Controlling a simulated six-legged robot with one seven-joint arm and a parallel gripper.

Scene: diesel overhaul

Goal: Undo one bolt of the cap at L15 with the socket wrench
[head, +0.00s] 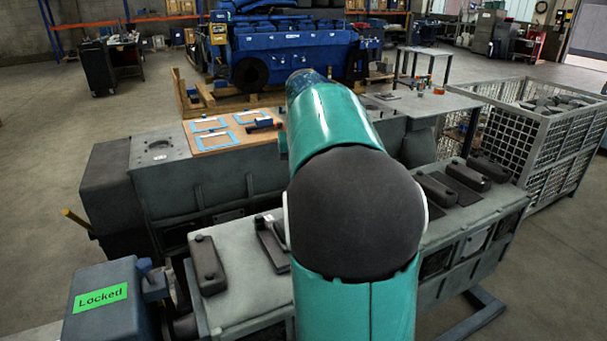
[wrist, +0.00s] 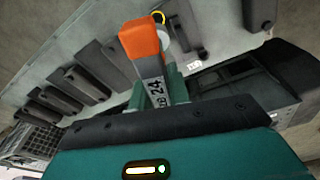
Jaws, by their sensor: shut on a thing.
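My gripper (wrist: 158,96) is shut on the socket wrench (wrist: 142,42) in the wrist view. The wrench has an orange block head and a grey shank marked 24. A small white tag (wrist: 194,65) lies to the right, too small to read surely. The cap at L15 and its bolts cannot be made out surely. In the head view my arm hides the gripper and the middle of the grey engine block (head: 240,285).
Dark caps (head: 207,265) stand along the engine block at left and right (head: 437,190). A blue box with a green Locked sign (head: 100,297) stands at the front left. Behind are a bench board (head: 215,143) and a mesh crate (head: 560,140). Floor is clear at left.

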